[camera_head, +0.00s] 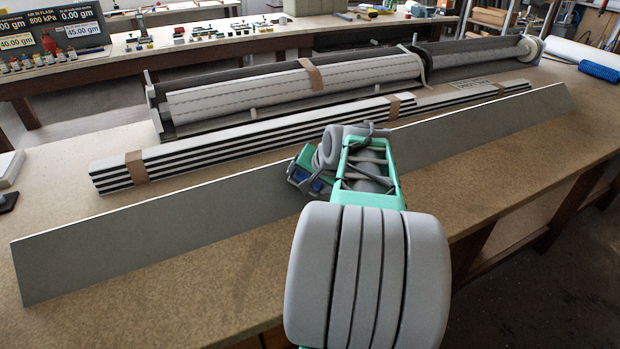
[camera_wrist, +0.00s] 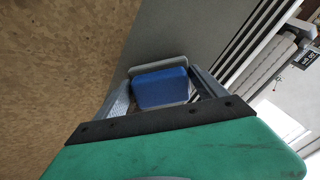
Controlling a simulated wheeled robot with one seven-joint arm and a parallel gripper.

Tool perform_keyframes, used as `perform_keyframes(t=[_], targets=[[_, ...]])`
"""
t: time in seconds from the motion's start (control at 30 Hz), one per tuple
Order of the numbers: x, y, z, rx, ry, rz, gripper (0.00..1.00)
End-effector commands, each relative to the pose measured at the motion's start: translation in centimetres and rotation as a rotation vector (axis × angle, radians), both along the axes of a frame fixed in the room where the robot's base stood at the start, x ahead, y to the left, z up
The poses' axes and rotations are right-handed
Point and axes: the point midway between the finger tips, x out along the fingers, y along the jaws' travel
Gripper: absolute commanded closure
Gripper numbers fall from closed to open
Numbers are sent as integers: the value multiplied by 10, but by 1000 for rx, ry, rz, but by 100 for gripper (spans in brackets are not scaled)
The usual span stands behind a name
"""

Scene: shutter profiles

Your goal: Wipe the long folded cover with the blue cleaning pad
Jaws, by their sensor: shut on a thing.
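The long folded cover (camera_head: 170,232) is a grey, board-like strip with a pale top edge. It runs diagonally along the near side of the table, and its middle is partly hidden behind my arm. It also shows in the wrist view (camera_wrist: 200,35). My gripper (camera_head: 312,185) is at the middle of the cover. It is shut on the blue cleaning pad (camera_wrist: 160,88), which has a grey plate along its far side. In the wrist view the pad lies over the cover's edge beside the brown tabletop. I cannot tell whether it touches the cover.
Strapped striped slats (camera_head: 250,138) lie just behind the cover. Behind them is a long roller shutter box (camera_head: 290,85). The brown tabletop (camera_head: 110,325) is bare in front of the cover. A blue roll (camera_head: 600,71) lies at the far right.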

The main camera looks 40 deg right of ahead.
Motion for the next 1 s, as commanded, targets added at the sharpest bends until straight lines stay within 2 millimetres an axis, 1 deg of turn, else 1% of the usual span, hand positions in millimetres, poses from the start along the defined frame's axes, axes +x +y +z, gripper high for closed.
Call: perform_keyframes(t=[0.57, 0.67, 0.77, 1.0], targets=[[7, -2, -9, -1, 0, 0, 57], [7, -3, -8, -1, 0, 0, 57], [5, -8, -8, 0, 0, -2, 57], [-3, -31, -6, 2, 0, -3, 57]])
